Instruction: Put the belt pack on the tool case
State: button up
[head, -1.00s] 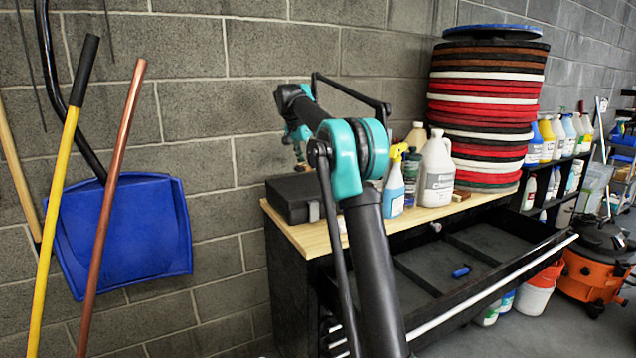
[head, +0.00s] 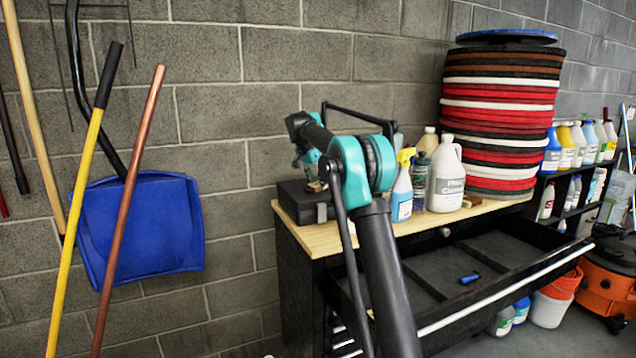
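The tool case (head: 293,203) is a dark, flat box lying on the left end of the wooden cabinet top. My gripper (head: 312,178) is just above the case, mostly hidden behind my own teal-and-black arm. I cannot tell whether its fingers are open or shut. A small tan-brown piece (head: 316,186) shows at the case's top, below the gripper. It may be the belt pack, but it is too small and covered to be sure, and I cannot tell whether it is held or resting.
A spray bottle (head: 402,190), a white jug (head: 446,178) and a tall stack of round pads (head: 498,125) stand right of the case. The cabinet's drawer (head: 500,250) is pulled open, with a small blue item (head: 469,279) inside. A blue dustpan (head: 145,230) hangs left.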

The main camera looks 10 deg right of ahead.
jog(key=o, duration=0.4)
jog(key=v, duration=1.2)
jog(key=shift+r, duration=0.1)
